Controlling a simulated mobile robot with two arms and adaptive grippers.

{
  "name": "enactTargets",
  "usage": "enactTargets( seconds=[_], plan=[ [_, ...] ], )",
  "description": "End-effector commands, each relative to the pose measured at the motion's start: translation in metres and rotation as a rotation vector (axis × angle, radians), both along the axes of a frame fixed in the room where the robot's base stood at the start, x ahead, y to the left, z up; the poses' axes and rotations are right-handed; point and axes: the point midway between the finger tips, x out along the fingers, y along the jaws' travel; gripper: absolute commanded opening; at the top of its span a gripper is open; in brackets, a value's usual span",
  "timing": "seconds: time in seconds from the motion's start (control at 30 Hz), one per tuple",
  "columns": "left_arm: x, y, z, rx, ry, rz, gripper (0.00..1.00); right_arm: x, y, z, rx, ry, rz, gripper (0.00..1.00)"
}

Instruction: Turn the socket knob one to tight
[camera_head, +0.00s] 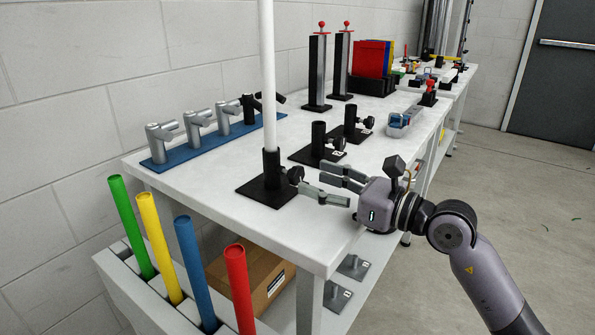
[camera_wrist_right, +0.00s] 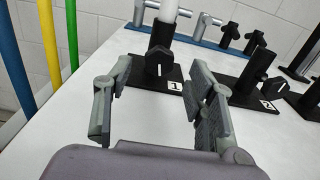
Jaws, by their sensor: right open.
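Socket one (camera_head: 271,180) is a black upright tube on a black base plate, with a white pole (camera_head: 268,75) standing in it. Its black knob (camera_head: 295,174) sticks out on the side toward my right gripper. In the right wrist view the knob (camera_wrist_right: 159,62) shows between the fingertips, just beyond them, above a label "1" (camera_wrist_right: 175,86). My right gripper (camera_head: 312,178) is open and empty, its fingers pointing at the knob from the right; I see no clear contact. How tight the knob is cannot be seen. My left gripper is not in view.
Socket two (camera_head: 318,145) and a third socket (camera_head: 350,122), both with knobs, stand behind on the white table (camera_head: 215,190). A blue rack (camera_head: 205,143) with grey fittings lies at the back left. Colored tubes (camera_head: 237,280) stand at the front left.

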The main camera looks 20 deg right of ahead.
Motion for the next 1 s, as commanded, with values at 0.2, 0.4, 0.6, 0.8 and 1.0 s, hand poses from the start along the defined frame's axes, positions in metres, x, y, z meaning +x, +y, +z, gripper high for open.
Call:
enactTargets(
  seconds=[0.2, 0.4, 0.6, 0.8, 1.0],
  plan=[
    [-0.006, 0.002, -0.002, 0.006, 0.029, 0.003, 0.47, 0.03, 0.023, 0.001, 0.003, 0.0, 0.0, 0.51],
    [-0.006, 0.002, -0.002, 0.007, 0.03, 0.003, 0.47, 0.043, 0.033, 0.0, 0.0, 0.0, 0.0, 0.51],
    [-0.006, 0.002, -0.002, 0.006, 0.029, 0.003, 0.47, 0.044, 0.034, 0.0, 0.0, 0.001, 0.0, 0.51],
    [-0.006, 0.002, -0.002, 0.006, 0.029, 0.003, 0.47, 0.044, 0.034, 0.0, 0.0, 0.001, 0.0, 0.45],
    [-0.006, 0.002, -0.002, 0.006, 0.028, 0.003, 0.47, 0.044, 0.034, 0.0, 0.001, 0.001, 0.0, 0.31]
  ],
)
